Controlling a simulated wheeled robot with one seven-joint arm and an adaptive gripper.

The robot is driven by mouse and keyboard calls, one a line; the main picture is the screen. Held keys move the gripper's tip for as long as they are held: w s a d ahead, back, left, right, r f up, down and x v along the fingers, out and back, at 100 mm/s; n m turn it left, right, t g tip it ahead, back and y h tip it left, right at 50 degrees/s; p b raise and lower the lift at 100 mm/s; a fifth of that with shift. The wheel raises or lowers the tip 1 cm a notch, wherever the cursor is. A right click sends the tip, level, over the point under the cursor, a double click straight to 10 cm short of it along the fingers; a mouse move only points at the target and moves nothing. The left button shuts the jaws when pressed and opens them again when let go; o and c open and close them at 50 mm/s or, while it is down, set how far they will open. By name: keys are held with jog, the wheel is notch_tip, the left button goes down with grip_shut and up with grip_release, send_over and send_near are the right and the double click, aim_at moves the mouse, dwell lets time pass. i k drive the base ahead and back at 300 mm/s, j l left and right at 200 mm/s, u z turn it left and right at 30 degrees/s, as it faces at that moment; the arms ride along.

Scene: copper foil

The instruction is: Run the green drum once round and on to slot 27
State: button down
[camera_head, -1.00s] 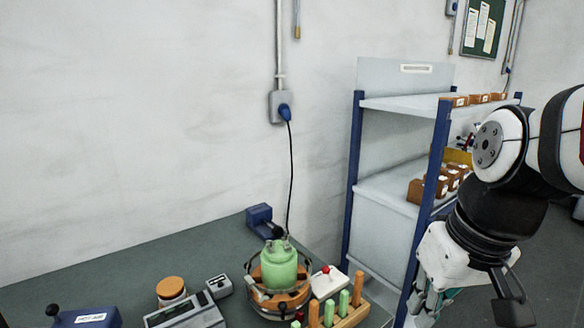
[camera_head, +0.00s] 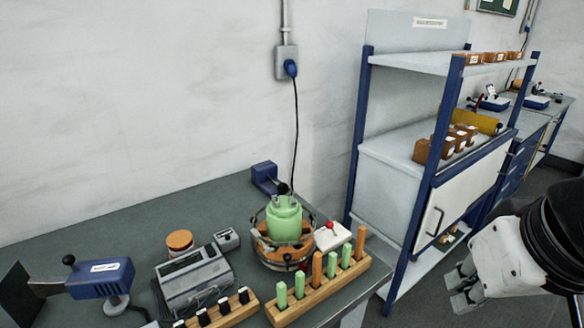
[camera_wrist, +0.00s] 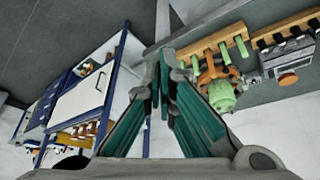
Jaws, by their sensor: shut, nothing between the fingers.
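The green drum (camera_head: 284,219) stands upright in a brown ring-shaped holder (camera_head: 272,258) near the back right of the bench. It also shows in the wrist view (camera_wrist: 222,97). Slot numbers cannot be read at this size. My gripper (camera_head: 462,288) is at the lower right of the head view, to the right of the bench and apart from the drum. In the wrist view its green-padded fingers (camera_wrist: 164,78) meet at the tips with nothing between them.
A wooden rack (camera_head: 318,292) with green and orange pegs stands in front of the drum. A white box with a red knob (camera_head: 331,235) is beside it. A grey device (camera_head: 193,279) and a blue tool (camera_head: 100,278) stand left. A blue-posted shelf (camera_head: 400,155) rises to the right.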

aim_at(283, 229)
jog(key=i+l+u, duration=0.15)
jog(key=i+u, duration=0.3)
jog(key=i+l+u, duration=0.2)
jog(key=u, duration=0.2)
jog(key=i, duration=0.05)
